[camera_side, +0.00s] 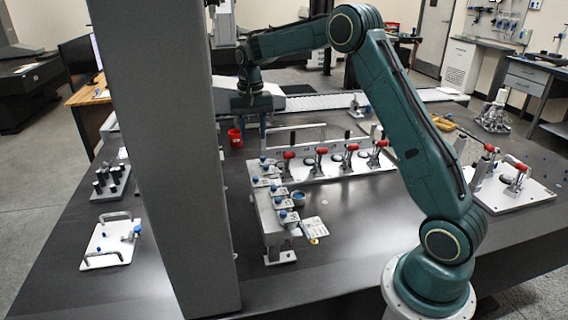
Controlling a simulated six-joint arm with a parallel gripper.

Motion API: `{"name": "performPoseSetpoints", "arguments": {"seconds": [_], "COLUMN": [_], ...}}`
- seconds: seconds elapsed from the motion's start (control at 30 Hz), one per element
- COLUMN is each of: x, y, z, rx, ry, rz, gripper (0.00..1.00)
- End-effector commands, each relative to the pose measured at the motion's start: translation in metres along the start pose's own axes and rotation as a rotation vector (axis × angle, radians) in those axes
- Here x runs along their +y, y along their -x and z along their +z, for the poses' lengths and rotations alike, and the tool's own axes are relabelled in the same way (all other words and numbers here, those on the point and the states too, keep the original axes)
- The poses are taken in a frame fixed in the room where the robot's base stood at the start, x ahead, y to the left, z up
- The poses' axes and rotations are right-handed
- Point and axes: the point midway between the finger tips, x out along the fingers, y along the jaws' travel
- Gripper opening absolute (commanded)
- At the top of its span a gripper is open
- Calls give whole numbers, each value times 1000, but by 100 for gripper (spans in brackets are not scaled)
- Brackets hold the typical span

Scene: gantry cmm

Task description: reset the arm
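My arm, dark green, rises from its round base at the lower right, bends at the top and reaches left across the table. My gripper (253,126) points down at the far end of the arm, above the back part of the dark table (350,235). Its two fingers look apart, with nothing visible between them. A small red cup (235,138) shows just left of and below the fingers; I cannot tell the exact gap.
A fixture plate with red-handled clamps (321,161) stands mid-table, with a raised rail of blue-topped parts (272,204) in front. Another clamp plate (508,186) is right. A grey column (170,150) hides part of the left. A handled white plate (110,243) lies left.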

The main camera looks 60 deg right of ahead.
Motion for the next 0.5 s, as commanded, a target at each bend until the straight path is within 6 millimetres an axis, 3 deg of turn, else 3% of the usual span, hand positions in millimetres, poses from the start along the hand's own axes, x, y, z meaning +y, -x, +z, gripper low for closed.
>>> {"name": "performPoseSetpoints", "arguments": {"seconds": [0.27,0.5], "x": [0,0], "y": [5,31], "z": [3,27], "rx": [6,36], "ry": [8,62], "rz": [-3,-19], "gripper": [40,40]}}
